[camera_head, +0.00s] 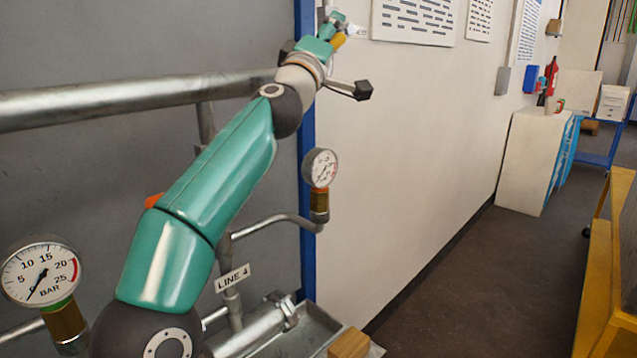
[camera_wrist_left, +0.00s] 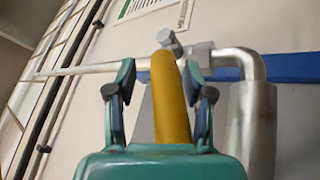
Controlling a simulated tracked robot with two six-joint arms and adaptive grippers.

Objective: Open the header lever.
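The header lever is yellow; in the left wrist view the lever (camera_wrist_left: 172,95) runs from a grey bolt head (camera_wrist_left: 168,40) down between my finger pads. My left gripper (camera_wrist_left: 160,88) is open around it. A gap shows on the lever's left side; the right finger is close beside it, and I cannot tell whether they touch. In the head view my left gripper (camera_head: 325,36) is at the top, small and partly hidden by my arm, with a yellow piece of the lever (camera_head: 339,40) beside it. My right gripper is not in view.
A thick grey header pipe (camera_head: 110,101) runs behind my left arm. A gauge (camera_head: 320,168) stands below the wrist, another (camera_head: 41,272) at lower left. A "LINE 4" tag (camera_head: 233,278) hangs below. A grey pipe elbow (camera_wrist_left: 245,62) is close right of the fingers.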

